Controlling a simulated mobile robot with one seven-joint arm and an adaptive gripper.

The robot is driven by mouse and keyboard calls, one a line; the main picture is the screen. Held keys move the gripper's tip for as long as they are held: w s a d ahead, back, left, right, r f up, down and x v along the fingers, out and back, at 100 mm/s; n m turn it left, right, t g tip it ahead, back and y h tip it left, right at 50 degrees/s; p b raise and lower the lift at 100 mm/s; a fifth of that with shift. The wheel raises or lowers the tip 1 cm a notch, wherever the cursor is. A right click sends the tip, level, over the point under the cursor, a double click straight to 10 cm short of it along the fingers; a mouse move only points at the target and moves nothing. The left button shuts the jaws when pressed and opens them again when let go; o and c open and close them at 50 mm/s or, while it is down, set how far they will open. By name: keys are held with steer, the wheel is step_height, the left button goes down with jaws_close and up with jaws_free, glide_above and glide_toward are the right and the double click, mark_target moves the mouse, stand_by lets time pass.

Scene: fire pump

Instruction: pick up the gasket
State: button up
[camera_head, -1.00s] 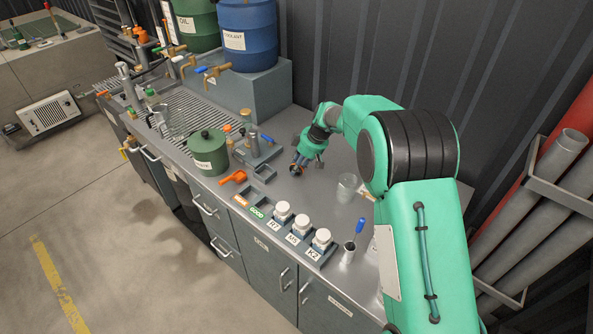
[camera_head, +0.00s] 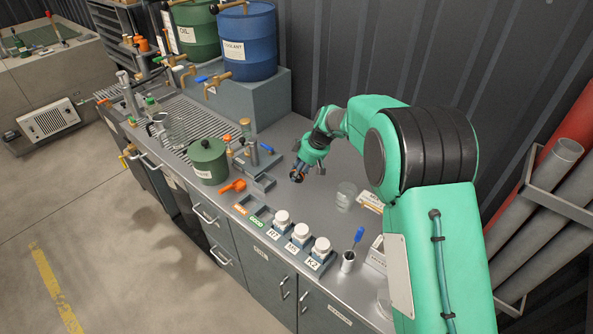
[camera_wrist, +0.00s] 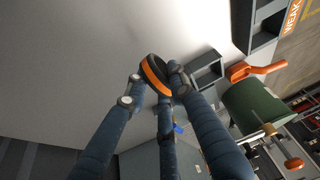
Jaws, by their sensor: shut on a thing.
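The gasket (camera_wrist: 154,76), a ring with a black face and an orange rim, is held between my fingertips in the wrist view. My gripper (camera_wrist: 152,92) is shut on it; the blue-grey fingers close around its lower edge and partly cover it. In the head view my gripper (camera_head: 298,176) is over the middle of the grey bench top, with the gasket small and dark at its tip. I cannot tell how far it is above the bench.
A glass beaker (camera_head: 346,196) stands right of my gripper. Lidded white jars (camera_head: 301,231) line the front edge. A green pot (camera_head: 208,160), an orange tool (camera_head: 232,185) and small trays (camera_head: 262,182) lie left. A corrugated wall (camera_head: 350,50) closes the back.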

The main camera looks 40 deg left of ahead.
steer(key=s+d, duration=0.3)
steer(key=s+d+r, duration=0.1)
steer(key=s+d, duration=0.1)
steer(key=d, duration=0.2)
steer(key=s+d+p, duration=0.1)
steer(key=s+d, duration=0.2)
steer(key=shift+s+d+r, duration=0.2)
steer(key=shift+s+d, duration=0.05)
steer(key=shift+s, duration=0.1)
